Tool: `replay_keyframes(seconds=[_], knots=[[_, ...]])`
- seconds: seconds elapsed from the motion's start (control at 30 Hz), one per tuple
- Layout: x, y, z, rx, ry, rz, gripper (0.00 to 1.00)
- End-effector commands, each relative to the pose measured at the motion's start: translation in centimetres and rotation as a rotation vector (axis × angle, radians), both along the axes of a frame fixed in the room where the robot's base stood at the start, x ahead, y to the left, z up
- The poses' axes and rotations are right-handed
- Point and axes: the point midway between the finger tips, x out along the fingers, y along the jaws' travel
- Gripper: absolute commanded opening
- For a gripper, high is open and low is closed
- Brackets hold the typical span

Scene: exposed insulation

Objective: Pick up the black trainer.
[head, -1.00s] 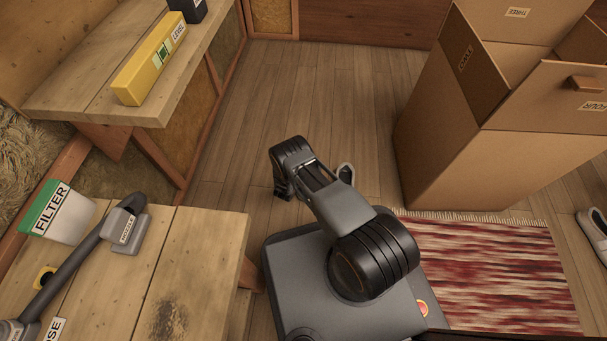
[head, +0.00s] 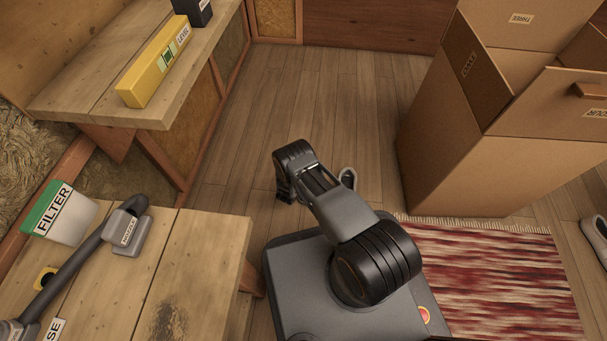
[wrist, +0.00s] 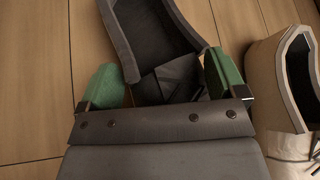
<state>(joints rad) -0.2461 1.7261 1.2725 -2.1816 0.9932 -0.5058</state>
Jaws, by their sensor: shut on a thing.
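The black trainer (wrist: 150,35) fills the upper middle of the wrist view, with its dark opening facing the camera. My gripper (wrist: 163,78) is shut on it, with one green finger pad on each side of its near end. Part of the trainer is hidden behind the gripper's body. In the head view I cannot make the trainer out, as my arm covers that spot. Whether it is clear of the floor I cannot tell.
A pale shoe (wrist: 271,85) with a dark opening stands close to the right of my gripper. Cardboard boxes (head: 465,160) stand on the right, behind a red rug (head: 485,280). Wooden benches (head: 205,255) line the left. Floor (head: 325,105) ahead is clear.

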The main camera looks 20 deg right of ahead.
Motion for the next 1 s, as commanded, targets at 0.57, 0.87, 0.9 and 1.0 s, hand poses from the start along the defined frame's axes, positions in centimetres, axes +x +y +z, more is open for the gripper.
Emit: replay_keyframes(seconds=[0.57, 0.87, 0.9, 1.0], knots=[[-3.7, -2.2, 9.0, -0.003, 0.0, -0.002, 0.56], [-8.7, -4.9, 11.6, -0.002, 0.003, -0.002, 0.56], [-9.2, -5.3, 11.8, -0.002, 0.0, -0.003, 0.56], [-10.3, -5.8, 12.3, -0.002, -0.001, -0.001, 0.56]])
